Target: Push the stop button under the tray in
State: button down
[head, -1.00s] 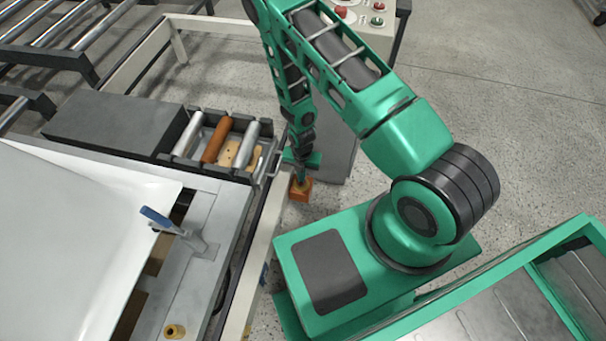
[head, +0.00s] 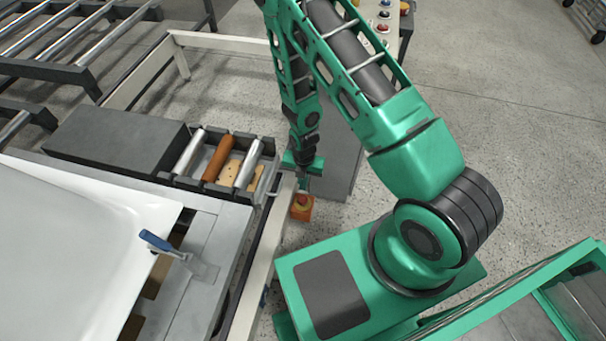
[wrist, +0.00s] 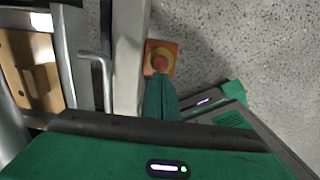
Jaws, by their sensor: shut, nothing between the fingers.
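The stop button is a red cap on a yellow ring and orange box (head: 302,208), mounted low beside the cream frame rail. It also shows in the wrist view (wrist: 161,58), where the red cap is visible in front of the fingertips. My gripper (head: 303,186) is shut and empty, pointing down just above the button. The dark tray (head: 268,146) with rollers stands left of the button and higher.
A grey bent handle (wrist: 96,58) and the cream rail (head: 262,262) lie close left of my gripper. A blue-handled scraper (head: 180,252) lies on the bench beside the white shell (head: 70,250). A button console (head: 385,22) stands behind my arm. Open floor lies right.

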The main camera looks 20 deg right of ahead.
notch_tip(320, 180, up, 6)
jog(key=shift+f, duration=0.2)
dwell(0.6)
jog(key=s+d+r+m, duration=0.1)
jog(key=d+r+m, duration=0.45)
jog(key=r, duration=0.25)
jog(key=s+d+r+m, duration=0.2)
jog(key=d+r+m, duration=0.3)
jog(key=r, duration=0.4)
jog(key=s+d+r+m, duration=0.1)
jog(key=d+r+m, duration=0.2)
jog(key=r+m, duration=0.45)
jog(key=s+d+r+m, duration=0.2)
jog(key=s+r+m, duration=0.6)
jog(key=s, duration=0.2)
jog(key=s+d+r+m, duration=0.3)
jog(key=s+r+m, duration=0.5)
jog(key=s+m, duration=0.1)
jog(key=shift+s, duration=0.35)
